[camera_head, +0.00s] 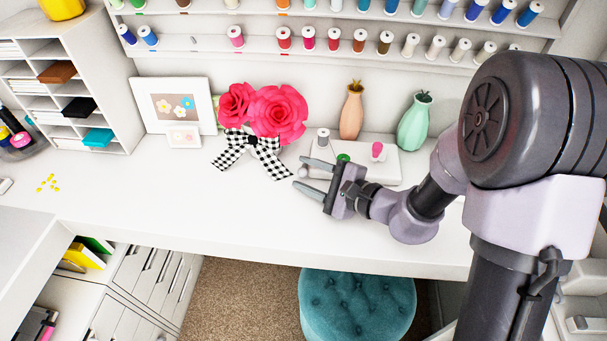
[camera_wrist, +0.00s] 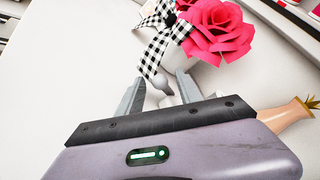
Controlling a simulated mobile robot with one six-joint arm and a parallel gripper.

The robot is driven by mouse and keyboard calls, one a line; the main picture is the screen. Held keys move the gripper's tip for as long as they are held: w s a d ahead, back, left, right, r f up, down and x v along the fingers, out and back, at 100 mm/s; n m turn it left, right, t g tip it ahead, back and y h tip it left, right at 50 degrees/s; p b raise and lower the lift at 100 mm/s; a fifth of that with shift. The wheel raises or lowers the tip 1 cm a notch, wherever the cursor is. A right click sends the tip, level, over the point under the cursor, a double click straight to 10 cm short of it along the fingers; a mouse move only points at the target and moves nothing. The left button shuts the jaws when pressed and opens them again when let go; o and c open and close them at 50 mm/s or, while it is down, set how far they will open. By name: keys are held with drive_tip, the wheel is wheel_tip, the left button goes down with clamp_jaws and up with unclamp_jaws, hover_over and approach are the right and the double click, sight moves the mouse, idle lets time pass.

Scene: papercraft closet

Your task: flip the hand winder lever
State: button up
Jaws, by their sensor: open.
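The hand winder seems to be the low white unit (camera_head: 385,170) on the desk, with a pink spool (camera_head: 377,150) on top and a small grey upright part (camera_head: 323,136) at its left end. My arm covers part of its front, and I cannot make out which part is the lever. My gripper (camera_head: 300,173) is open and empty, in front of the unit's left end with its fingers pointing left. In the wrist view, a rounded grey part (camera_wrist: 162,84) shows between the fingertips; whether they touch it is unclear.
Pink paper flowers with a checkered bow (camera_head: 252,140) stand just beyond the fingertips. A peach vase (camera_head: 352,112) and a mint vase (camera_head: 414,124) stand behind the white unit. The desk front (camera_head: 200,205) is clear; a teal stool (camera_head: 357,300) is below.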

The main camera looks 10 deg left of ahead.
drive_tip(key=shift+w+a+f, duration=0.15)
drive_tip(key=shift+w+a, duration=0.15)
drive_tip(key=shift+a, duration=0.2)
clamp_jaws()
